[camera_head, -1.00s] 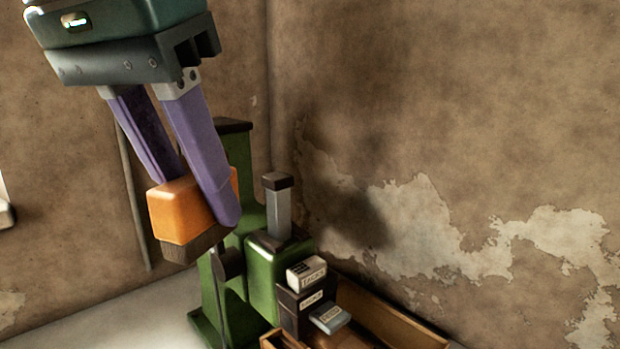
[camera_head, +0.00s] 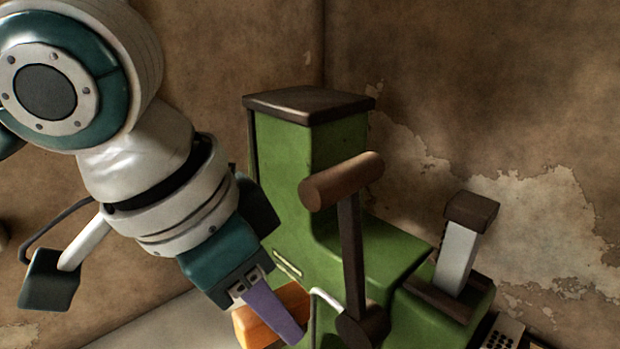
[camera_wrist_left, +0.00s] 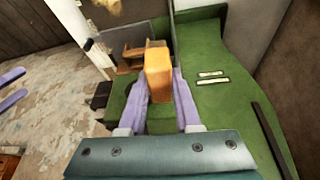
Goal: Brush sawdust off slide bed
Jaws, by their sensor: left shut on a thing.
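My left gripper (camera_head: 272,312) is shut on an orange brush (camera_head: 254,332) beside the green press (camera_head: 340,140). In the left wrist view the brush (camera_wrist_left: 158,72) stands between the purple fingers (camera_wrist_left: 160,92), over a green part of the press (camera_wrist_left: 160,122). The brush's bristles are hidden. I cannot make out the slide bed clearly or any sawdust on it. Two purple fingers with a gap between them, seemingly my right gripper (camera_wrist_left: 24,83), show at the left edge of the wrist view, empty.
The press's brown handle (camera_head: 342,182) on a dark crank arm stands just right of my left gripper. A grey post with a brown cap (camera_head: 472,210) rises further right. A brown peeling wall is behind. A brownish box-like thing (camera_wrist_left: 132,55) lies beyond the brush.

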